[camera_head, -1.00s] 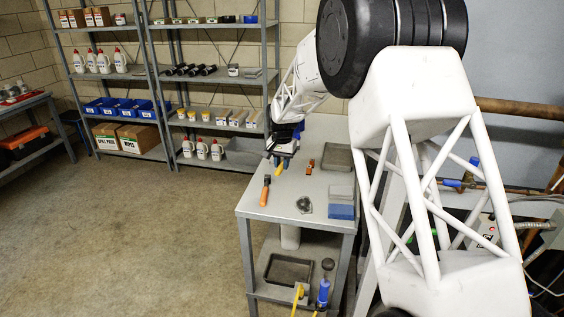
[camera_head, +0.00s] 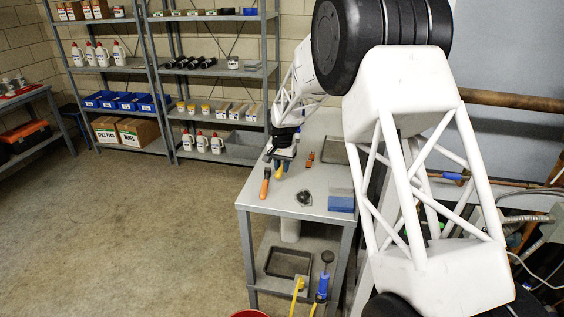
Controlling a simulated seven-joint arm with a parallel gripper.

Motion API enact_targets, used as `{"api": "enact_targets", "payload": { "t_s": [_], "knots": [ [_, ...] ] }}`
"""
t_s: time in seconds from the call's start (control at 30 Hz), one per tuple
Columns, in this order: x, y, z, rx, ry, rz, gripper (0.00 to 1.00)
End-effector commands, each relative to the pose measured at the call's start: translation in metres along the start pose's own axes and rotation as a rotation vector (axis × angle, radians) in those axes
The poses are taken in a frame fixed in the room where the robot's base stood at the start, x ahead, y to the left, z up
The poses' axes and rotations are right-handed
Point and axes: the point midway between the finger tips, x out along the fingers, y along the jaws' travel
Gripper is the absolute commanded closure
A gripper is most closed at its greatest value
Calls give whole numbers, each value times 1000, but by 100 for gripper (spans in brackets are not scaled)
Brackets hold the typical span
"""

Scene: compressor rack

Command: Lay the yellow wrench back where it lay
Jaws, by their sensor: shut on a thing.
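The yellow wrench (camera_head: 275,177) shows as a small yellow piece just below my gripper (camera_head: 281,165), at the far left part of the grey workbench (camera_head: 240,199). My gripper is shut on the wrench and points down at the bench top. Most of the wrench is hidden by the gripper or too small to make out. I cannot tell whether the wrench touches the bench.
An orange-handled tool (camera_head: 265,186) lies close in front of the gripper, and a small orange-red item (camera_head: 310,159) lies to its right. A dark part (camera_head: 304,197) and a blue block (camera_head: 341,202) are nearer the front. A grey tray (camera_head: 333,152) lies behind.

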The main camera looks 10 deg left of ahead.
Motion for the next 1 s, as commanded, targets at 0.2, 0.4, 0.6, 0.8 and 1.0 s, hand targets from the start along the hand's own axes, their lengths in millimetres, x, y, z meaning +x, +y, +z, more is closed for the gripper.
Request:
{"api": "enact_targets", "payload": {
  "t_s": [0.2,0.4,0.6,0.8,1.0],
  "knots": [
    [15,0,0,0,0,0,100],
    [28,0,0,0,1,0,100],
    [37,0,0,0,1,0,100],
    [41,0,0,0,1,0,100],
    [41,0,0,0,1,0,100]
  ]
}}
